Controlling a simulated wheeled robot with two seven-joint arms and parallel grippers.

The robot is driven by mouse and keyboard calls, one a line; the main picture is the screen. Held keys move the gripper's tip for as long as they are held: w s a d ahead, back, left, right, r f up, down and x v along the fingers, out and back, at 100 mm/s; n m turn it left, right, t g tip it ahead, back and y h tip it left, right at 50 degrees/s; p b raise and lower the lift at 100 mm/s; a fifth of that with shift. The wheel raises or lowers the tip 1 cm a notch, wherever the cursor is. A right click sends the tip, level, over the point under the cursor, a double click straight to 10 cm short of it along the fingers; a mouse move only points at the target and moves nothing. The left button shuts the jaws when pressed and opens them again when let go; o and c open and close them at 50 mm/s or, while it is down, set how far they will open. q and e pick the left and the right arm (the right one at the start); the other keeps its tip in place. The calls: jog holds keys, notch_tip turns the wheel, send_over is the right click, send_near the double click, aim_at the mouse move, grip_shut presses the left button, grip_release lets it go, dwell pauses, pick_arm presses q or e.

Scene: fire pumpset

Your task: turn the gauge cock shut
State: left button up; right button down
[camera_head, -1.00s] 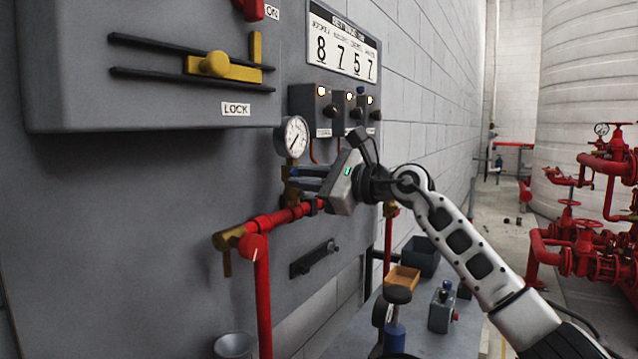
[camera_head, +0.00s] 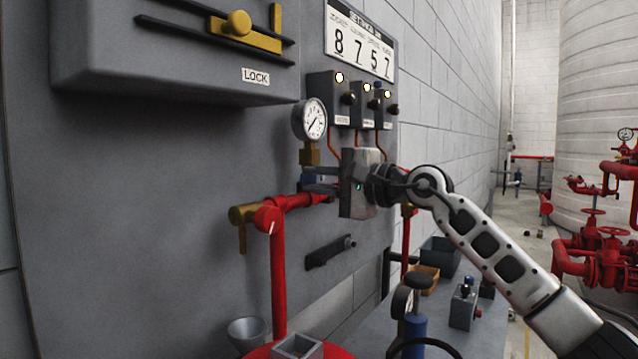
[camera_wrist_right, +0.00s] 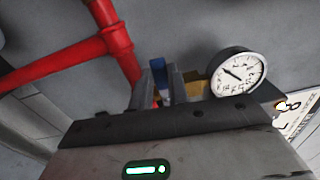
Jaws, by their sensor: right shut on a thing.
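The pressure gauge (camera_head: 310,119) is on the grey panel, with the brass gauge cock body (camera_head: 310,155) below it. The cock's blue handle (camera_head: 310,178) is mostly hidden by my gripper. My right gripper (camera_head: 308,181) is at the cock from the right, its fingers shut on the blue handle. In the right wrist view the blue handle (camera_wrist_right: 161,80) shows between the two fingers (camera_wrist_right: 160,90), with the gauge (camera_wrist_right: 238,74) to the right. My left gripper is not in view.
A red pipe (camera_head: 278,270) runs behind and below the gripper, with a brass valve (camera_head: 243,215) at its left end. Three switch boxes (camera_head: 327,97) are above right. A bench (camera_head: 375,335) below carries a grey bin and small tools.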

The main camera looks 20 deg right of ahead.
jog(key=shift+f, duration=0.15)
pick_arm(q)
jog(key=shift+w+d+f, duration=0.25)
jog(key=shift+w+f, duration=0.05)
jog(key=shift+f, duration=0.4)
pick_arm(e)
jog(key=shift+f+n, duration=0.1)
jog(key=shift+n, duration=0.4)
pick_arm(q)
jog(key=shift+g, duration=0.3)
pick_arm(e)
jog(key=c, duration=1.3)
grip_release()
jog(key=shift+c, duration=0.2)
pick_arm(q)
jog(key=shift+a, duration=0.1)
